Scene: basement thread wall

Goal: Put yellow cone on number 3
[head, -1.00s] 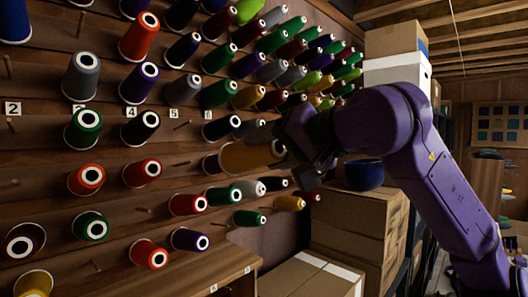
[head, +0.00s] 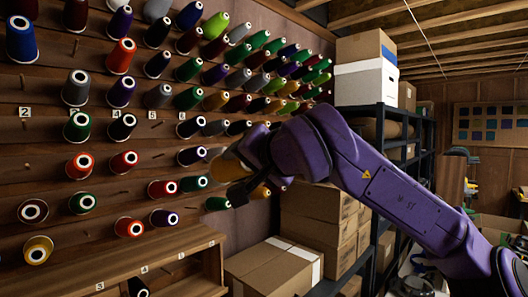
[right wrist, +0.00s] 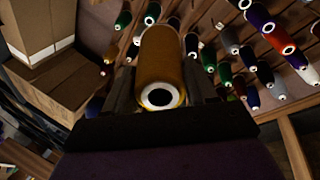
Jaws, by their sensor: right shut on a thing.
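My right gripper (head: 238,172) is shut on a yellow-gold thread cone (head: 226,167) and holds it out in front of the thread wall. In the right wrist view the yellow cone (right wrist: 160,66) lies between the two fingers, its white-ringed end facing the camera. On the wall, the label at the number 3 place is mostly hidden by cones, between labels 2 (head: 24,111) and 4 (head: 115,113). A second small label, reading 3 (head: 99,286), is on the lower wooden ledge. Another yellow cone (head: 38,250) hangs at the lower left. My left gripper is not in view.
Many coloured cones stick out from pegs on the wooden wall (head: 45,190), close around the held cone. A dark cone (head: 138,287) stands at the lower ledge. Cardboard boxes (head: 273,268) and a dark metal shelf (head: 385,125) stand to the right.

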